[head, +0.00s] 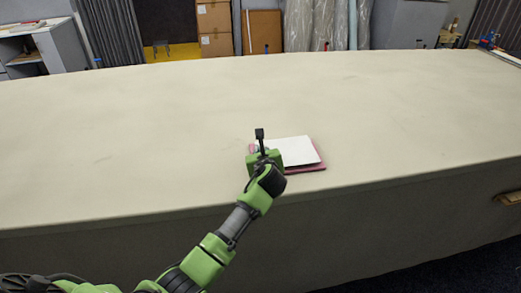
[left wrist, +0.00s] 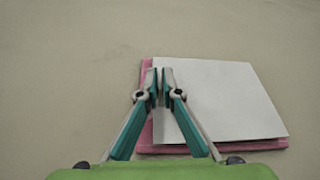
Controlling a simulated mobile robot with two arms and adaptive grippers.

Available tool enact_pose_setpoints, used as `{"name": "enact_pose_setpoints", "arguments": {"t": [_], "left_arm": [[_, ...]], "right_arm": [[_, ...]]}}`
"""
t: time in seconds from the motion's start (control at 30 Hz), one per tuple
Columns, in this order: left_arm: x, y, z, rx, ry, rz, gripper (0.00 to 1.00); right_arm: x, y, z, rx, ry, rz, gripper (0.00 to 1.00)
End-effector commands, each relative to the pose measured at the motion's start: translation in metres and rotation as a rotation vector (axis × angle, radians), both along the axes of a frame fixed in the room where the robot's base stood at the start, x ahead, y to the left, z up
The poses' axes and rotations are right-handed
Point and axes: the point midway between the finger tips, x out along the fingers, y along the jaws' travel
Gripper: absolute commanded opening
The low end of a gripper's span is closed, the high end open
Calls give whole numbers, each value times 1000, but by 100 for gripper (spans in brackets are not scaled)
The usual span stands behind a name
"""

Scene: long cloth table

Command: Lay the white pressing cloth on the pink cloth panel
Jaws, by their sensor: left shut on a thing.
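The white pressing cloth (head: 296,149) lies over the pink cloth panel (head: 316,166) on the long table, near its front edge. The cloth also shows in the left wrist view (left wrist: 226,98), slightly turned against the panel (left wrist: 205,148). Pink strips show along the panel's left, front and right edges. My left gripper (left wrist: 160,80) is shut on the white cloth at its left edge, with the fingertips close together over the panel's left side. In the head view my gripper (head: 256,150) covers the left end of both cloths. My right gripper is out of view.
The cream table top (head: 130,130) is bare and clear around the two cloths. Its front edge drops off just nearer than the panel. Cardboard boxes (head: 214,28), wrapped rolls and cabinets stand behind the table.

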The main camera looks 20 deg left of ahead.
Motion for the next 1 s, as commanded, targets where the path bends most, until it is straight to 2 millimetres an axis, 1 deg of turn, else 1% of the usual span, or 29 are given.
{"name": "enact_pose_setpoints", "arguments": {"t": [0.47, 0.5, 0.57, 0.87, 1.0], "left_arm": [[0, 0, -10, 0, 0, 0, 0], [0, 0, -9, 0, 0, 0, 11], [0, 0, -9, 0, 0, 0, 25], [0, 0, -9, 0, 0, 0, 25], [-4, -2, -8, 0, 0, -1, 25]], "right_arm": [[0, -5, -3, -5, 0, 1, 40], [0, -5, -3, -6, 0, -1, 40], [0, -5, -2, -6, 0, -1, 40], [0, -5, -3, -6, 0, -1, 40], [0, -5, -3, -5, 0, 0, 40]]}}
